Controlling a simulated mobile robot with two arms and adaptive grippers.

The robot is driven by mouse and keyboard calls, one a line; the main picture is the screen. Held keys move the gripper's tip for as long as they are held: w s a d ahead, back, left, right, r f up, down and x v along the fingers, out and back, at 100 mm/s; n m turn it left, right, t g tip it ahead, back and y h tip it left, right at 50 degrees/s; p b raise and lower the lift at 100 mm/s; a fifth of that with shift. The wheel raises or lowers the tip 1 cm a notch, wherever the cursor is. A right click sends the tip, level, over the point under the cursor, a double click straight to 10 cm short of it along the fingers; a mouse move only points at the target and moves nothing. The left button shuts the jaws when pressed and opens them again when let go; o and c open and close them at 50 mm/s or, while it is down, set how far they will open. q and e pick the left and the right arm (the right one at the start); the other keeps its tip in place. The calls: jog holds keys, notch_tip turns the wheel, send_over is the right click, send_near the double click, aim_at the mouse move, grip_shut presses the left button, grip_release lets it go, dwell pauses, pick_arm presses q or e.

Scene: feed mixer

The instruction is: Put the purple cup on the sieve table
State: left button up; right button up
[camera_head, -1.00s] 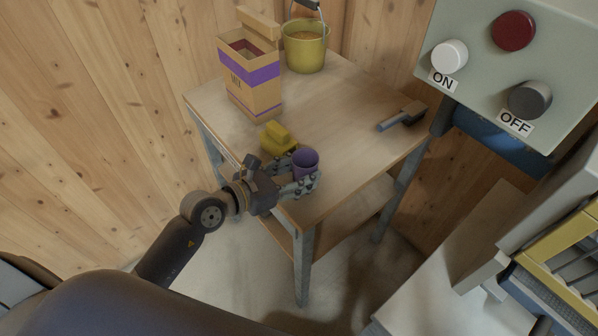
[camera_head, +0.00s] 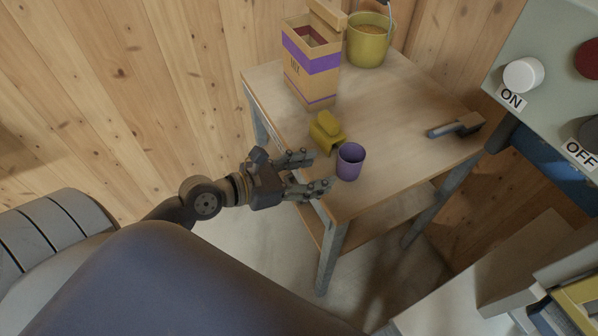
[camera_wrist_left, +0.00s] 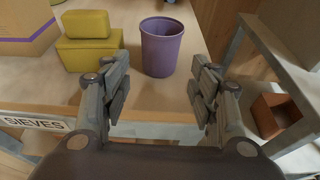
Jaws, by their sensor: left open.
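The purple cup (camera_head: 349,162) stands upright on the wooden sieve table (camera_head: 390,130), near its front edge. It also shows in the left wrist view (camera_wrist_left: 161,48), beyond and between the two fingers. A "SIEVES" label (camera_wrist_left: 33,123) is on the table's edge in the wrist view. My left gripper (camera_head: 318,172) is open and empty at the table's front left edge, to the left of the cup and apart from it. Its fingers show in the left wrist view (camera_wrist_left: 160,95). My right gripper is not in view.
A yellow block-like object (camera_head: 326,133) sits just left of and behind the cup. A carton with a purple band (camera_head: 311,62) and a yellow bucket (camera_head: 368,42) stand at the back. A brush-like tool (camera_head: 457,126) lies at the right. The table's middle is clear.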

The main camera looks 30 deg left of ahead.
pick_arm(q)
jog(key=shift+v, duration=1.75)
